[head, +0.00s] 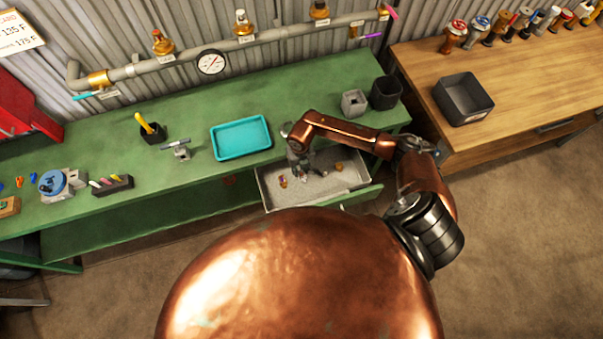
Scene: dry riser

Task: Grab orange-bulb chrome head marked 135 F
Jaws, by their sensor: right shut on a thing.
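The open drawer (352,177) under the green bench holds several small heads. One with an orange and purple tint (283,182) lies at the left, and an orange-brown one (338,167) lies at the right. They are too small for me to read markings or tell bulb colours surely. My right gripper (302,173) points down into the drawer, between these two. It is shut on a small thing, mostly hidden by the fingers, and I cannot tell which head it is. My left gripper is not in view.
A teal tray (241,138) stands on the green bench (310,90) left of my right arm. Grey and black cups (385,93) stand at its right end. A pipe with brass heads and a gauge (211,62) runs behind. A wooden table (520,85) holds a black bin (463,99).

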